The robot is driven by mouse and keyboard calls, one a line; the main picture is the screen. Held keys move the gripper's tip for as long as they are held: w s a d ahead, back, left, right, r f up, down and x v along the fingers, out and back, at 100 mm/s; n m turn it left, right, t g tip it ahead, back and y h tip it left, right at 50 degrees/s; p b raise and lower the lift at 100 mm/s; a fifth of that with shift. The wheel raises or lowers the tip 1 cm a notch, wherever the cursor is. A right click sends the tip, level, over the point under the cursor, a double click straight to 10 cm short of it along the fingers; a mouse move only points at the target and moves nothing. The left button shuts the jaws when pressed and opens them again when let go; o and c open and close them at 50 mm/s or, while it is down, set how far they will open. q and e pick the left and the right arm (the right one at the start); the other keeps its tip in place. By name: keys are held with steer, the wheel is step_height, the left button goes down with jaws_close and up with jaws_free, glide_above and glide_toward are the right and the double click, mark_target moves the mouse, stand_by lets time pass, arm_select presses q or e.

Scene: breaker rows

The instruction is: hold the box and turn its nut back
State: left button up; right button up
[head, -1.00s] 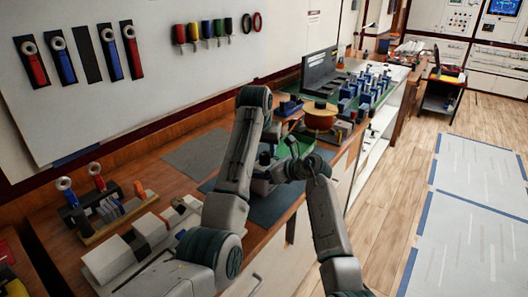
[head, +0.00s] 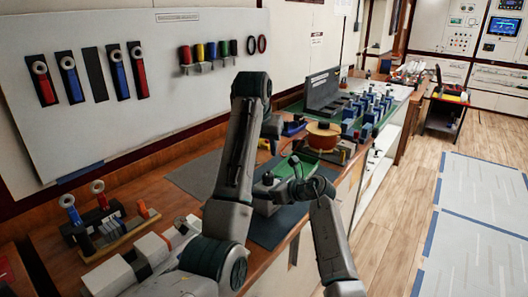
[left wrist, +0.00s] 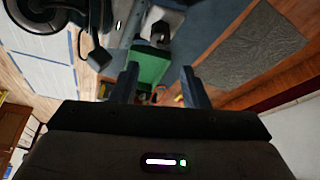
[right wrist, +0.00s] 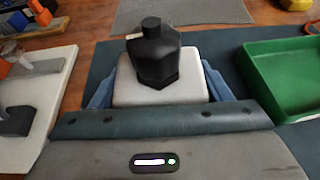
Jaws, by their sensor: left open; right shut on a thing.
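The white box (right wrist: 160,92) sits on the dark mat, with a black nut (right wrist: 153,55) upright on its top. My right gripper (right wrist: 158,98) is shut on the box, one blue finger along each side. In the head view the box (head: 265,207) and nut (head: 268,179) are partly behind my arms. My left gripper (left wrist: 160,86) is open and empty, apart from the box. In the left wrist view the nut (left wrist: 159,32) shows beyond the fingers. In the head view my left gripper (head: 272,127) is largely hidden behind its own arm.
A green tray (right wrist: 285,80) stands just right of the box in the right wrist view. A grey mat (head: 195,172) lies toward the wall. A tool rack (head: 105,230) is at the left, and several blue breakers (head: 372,105) stand farther back.

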mark_target(268, 173)
arm_select(q)
steer(key=w+f+m, duration=0.1)
steer(key=f, duration=0.2)
steer(key=w+f+m+h, duration=0.1)
steer(key=w+f+m, duration=0.1)
steer(key=f, duration=0.2)
steer(key=w+d+f+m, duration=0.1)
steer(key=f, duration=0.3)
steer(key=shift+w+f+m+g+h, duration=0.1)
steer(key=shift+w+m+g+h, duration=0.2)
steer(key=shift+m+g, duration=0.1)
steer(key=c, duration=0.7)
